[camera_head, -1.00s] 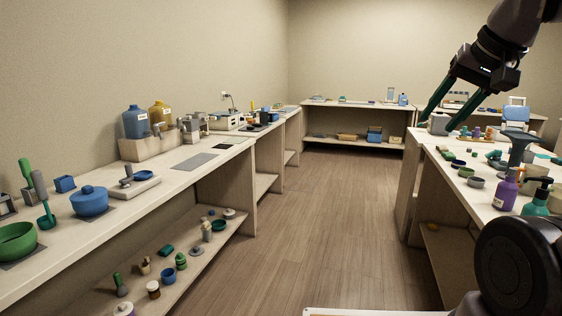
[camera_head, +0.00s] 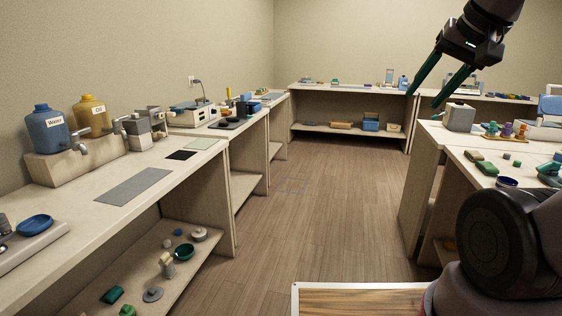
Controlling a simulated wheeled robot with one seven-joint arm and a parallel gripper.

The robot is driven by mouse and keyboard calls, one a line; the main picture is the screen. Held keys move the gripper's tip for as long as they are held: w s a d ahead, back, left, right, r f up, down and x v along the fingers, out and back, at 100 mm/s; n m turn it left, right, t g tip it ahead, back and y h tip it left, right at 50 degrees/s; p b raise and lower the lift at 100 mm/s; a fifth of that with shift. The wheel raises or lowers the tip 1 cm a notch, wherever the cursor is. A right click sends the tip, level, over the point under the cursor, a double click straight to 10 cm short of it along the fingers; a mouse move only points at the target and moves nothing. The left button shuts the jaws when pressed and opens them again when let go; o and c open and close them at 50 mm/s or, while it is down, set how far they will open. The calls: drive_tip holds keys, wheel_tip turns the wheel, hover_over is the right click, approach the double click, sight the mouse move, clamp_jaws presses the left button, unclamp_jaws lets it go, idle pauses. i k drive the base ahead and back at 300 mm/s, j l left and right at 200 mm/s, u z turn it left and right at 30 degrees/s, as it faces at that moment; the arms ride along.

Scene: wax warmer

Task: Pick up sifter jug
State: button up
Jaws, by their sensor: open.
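My gripper (camera_head: 423,99) is at the upper right in the head view. Its two long dark green fingers are apart with nothing between them. It hangs in the air, seen against the back shelf and the right bench. I cannot surely tell which object is the sifter jug. A small beige upright vessel (camera_head: 167,265) stands on the lower shelf of the left bench, well away from my gripper; it is too small to identify.
The left bench (camera_head: 75,213) carries blue and yellow dispensers, a grey mat and appliances. The right bench (camera_head: 450,134) holds a grey block and small coloured items. The wooden floor (camera_head: 300,215) between them is clear.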

sight(241, 107)
drive_tip(key=i, duration=1.4)
drive_tip(key=i+l+u, duration=0.1)
drive_tip(key=i, duration=1.3)
drive_tip(key=i+l, duration=0.15)
drive_tip(key=i, duration=1.25)
drive_tip(key=i+u, duration=0.25)
